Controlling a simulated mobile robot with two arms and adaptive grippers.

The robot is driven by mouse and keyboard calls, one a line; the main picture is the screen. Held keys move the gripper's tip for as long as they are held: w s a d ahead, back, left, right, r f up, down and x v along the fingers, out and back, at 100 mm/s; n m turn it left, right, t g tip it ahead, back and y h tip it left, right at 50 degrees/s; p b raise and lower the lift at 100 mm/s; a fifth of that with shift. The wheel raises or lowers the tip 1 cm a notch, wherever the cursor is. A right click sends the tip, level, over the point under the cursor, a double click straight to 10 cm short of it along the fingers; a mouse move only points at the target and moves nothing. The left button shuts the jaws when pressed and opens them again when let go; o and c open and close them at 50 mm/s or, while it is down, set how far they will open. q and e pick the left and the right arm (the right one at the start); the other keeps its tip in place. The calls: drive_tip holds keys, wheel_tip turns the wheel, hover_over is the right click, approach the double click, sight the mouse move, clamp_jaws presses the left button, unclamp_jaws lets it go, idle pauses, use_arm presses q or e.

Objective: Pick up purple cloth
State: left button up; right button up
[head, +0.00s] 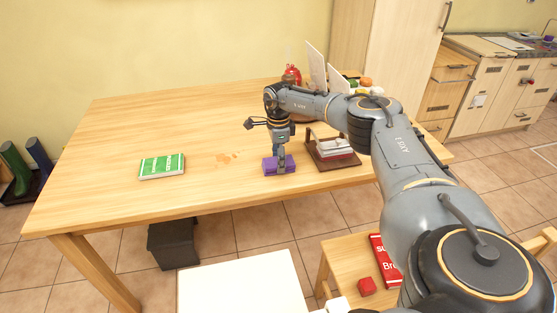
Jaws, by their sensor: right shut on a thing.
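The purple cloth (270,167) is a small folded purple block on the wooden table (120,200), right of the table's middle. My right gripper (281,163) points straight down over it, its fingers shut on the cloth. The cloth's underside is hidden, so I cannot tell if it is lifted off the table. My left gripper is not in view.
A green and white packet (162,166) lies on the left of the table. A brown stand (333,153) with pale items is close to the right of the cloth. A red object (291,75) stands at the back. A stool with a red box (384,262) and red cube (366,286) is in front.

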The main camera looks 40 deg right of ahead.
wheel_tip(320, 180, up, 10)
idle(0.5)
